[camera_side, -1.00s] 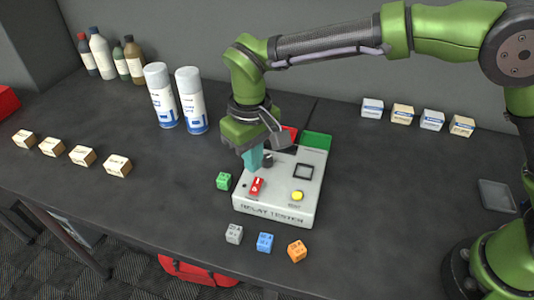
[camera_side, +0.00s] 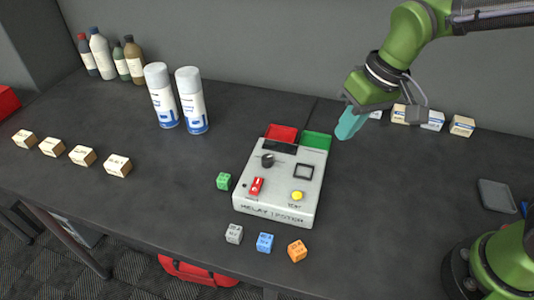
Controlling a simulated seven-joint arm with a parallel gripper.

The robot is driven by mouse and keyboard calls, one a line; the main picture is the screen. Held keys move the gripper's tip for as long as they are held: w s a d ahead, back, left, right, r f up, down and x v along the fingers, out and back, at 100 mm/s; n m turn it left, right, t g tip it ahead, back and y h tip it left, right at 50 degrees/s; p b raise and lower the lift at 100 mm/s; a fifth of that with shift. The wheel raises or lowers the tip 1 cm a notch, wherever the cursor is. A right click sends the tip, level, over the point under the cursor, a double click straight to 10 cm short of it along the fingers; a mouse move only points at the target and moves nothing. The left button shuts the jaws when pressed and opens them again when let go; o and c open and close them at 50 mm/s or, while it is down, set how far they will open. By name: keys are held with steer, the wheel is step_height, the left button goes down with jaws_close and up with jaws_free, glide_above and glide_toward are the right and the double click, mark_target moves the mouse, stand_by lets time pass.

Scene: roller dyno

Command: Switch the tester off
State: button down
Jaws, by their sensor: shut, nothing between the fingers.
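The relay tester (camera_side: 275,205) is a light grey box in the middle of the table. On its top are a red switch (camera_side: 257,186) at the front left, a black knob (camera_side: 267,160), a yellow button (camera_side: 297,196) and a black square socket (camera_side: 304,171), which looks empty. A red bin (camera_side: 281,132) and a green bin (camera_side: 318,140) adjoin its back edge. I cannot tell the switch's position for sure. My gripper (camera_side: 342,137), with teal fingers, is shut and empty, in the air behind and right of the tester, touching nothing.
Green (camera_side: 223,181), grey (camera_side: 234,233), blue (camera_side: 265,243) and orange (camera_side: 297,251) relay cubes lie around the tester's left and front. Two spray cans (camera_side: 192,100) stand behind left. Small boxes (camera_side: 432,120) line the back right. A grey tray (camera_side: 497,196) lies right. The table right of the tester is clear.

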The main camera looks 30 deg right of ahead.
steer(key=s+d+r+m+t, duration=0.4)
steer(key=s+d, duration=0.4)
steer(key=d, duration=0.4)
steer(key=shift+s+t, duration=0.25)
steer(key=shift+t, duration=0.15)
steer(key=shift+r, duration=0.1)
steer(key=w+a+f+m+g+h, duration=0.1)
steer(key=w+a+f+m+g, duration=0.1)
steer(key=w+a, duration=0.6)
steer(key=w+a+f+m+g+h, duration=0.1)
steer(key=w+a+m+g, duration=0.2)
steer(key=w+a, duration=0.6)
steer(key=a+g, duration=0.2)
steer(key=a, duration=0.5)
steer(key=shift+w+a+f, duration=0.25)
steer(key=shift+a+f, duration=0.1)
steer(key=shift+a, duration=0.05)
